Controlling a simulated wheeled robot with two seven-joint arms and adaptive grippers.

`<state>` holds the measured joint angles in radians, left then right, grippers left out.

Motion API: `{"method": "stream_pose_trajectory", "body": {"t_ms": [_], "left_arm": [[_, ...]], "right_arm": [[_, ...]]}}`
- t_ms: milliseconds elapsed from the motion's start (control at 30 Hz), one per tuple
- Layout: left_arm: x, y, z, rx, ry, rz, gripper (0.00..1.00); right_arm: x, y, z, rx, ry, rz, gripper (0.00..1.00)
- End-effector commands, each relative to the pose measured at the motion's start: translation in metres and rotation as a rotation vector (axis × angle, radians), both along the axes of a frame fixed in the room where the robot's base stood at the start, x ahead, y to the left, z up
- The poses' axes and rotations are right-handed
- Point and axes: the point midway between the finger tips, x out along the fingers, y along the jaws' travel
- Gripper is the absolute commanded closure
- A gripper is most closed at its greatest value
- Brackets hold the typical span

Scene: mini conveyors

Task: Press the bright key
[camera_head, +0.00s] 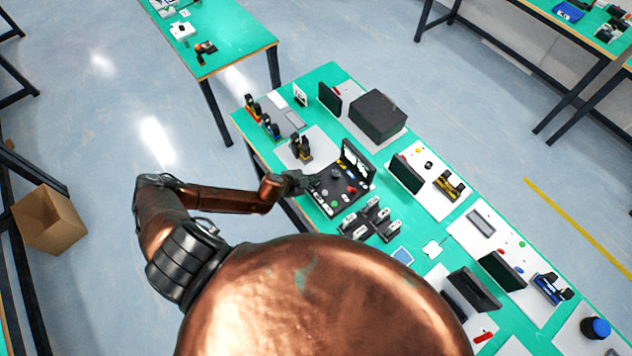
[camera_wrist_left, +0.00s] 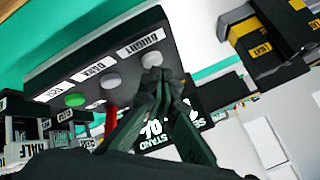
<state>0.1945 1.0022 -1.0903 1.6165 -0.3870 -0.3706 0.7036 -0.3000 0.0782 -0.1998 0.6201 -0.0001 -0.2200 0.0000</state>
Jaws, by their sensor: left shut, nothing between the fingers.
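In the left wrist view a dark grey panel carries a row of round keys with white labels. The bright key (camera_wrist_left: 152,60) is pale and sits at the right end, beside the label BRIGHT (camera_wrist_left: 139,44). A second pale key (camera_wrist_left: 110,80) is beside DARK, and a green key (camera_wrist_left: 75,100) is at the left. My left gripper (camera_wrist_left: 158,77) is shut and empty, its tips overlapping the lower edge of the bright key; I cannot tell whether they touch it. In the head view my left gripper (camera_head: 305,182) is at the left side of the dark device (camera_head: 336,190). My right gripper is not in view.
A red lever (camera_wrist_left: 111,117) stands below the keys. A yellow-and-black labelled block (camera_wrist_left: 265,45) is at the right. In the head view, the green table (camera_head: 330,76) holds several devices, including a dark box (camera_head: 378,116) behind the device.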

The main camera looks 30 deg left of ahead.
Motion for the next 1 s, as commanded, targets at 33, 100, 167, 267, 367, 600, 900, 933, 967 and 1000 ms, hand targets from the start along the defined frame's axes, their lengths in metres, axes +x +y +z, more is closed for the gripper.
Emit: {"method": "stream_pose_trajectory", "body": {"t_ms": [33, 100, 167, 267, 367, 600, 900, 933, 967, 1000], "left_arm": [[0.0001, 0.0, 0.0004, 0.0, 0.0, 0.0, 1.0], [0.0002, 0.0001, 0.0004, 0.0, 0.0, 0.0, 1.0], [0.0001, 0.0, 0.0004, 0.0, 0.0, 0.0, 1.0], [0.0001, 0.0, -0.0001, 0.0, 0.0, 0.0, 1.0], [-0.0001, -0.0001, -0.0012, 0.0, 0.0, 0.0, 1.0], [-0.0002, -0.0002, -0.0041, 0.0, 0.0, 0.0, 1.0], [-0.0002, -0.0001, -0.0075, 0.0, 0.0, 0.0, 1.0], [-0.0001, 0.0, -0.0071, 0.0, 0.0, 0.0, 1.0], [-0.0001, 0.0001, -0.007, 0.0, 0.0, 0.0, 1.0], [-0.0001, 0.0, -0.007, 0.0, 0.0, 0.0, 1.0]], "right_arm": [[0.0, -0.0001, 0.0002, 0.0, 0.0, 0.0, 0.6], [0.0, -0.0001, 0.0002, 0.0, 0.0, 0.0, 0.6], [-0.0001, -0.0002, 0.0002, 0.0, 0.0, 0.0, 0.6], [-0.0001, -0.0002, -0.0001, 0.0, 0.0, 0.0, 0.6], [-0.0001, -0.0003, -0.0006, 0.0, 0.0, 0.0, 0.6], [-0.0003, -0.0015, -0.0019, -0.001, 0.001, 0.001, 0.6], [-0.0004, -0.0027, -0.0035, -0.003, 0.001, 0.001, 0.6], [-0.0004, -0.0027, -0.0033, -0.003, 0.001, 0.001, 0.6], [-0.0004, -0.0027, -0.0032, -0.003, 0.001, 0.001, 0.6], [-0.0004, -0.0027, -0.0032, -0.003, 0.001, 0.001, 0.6]]}}
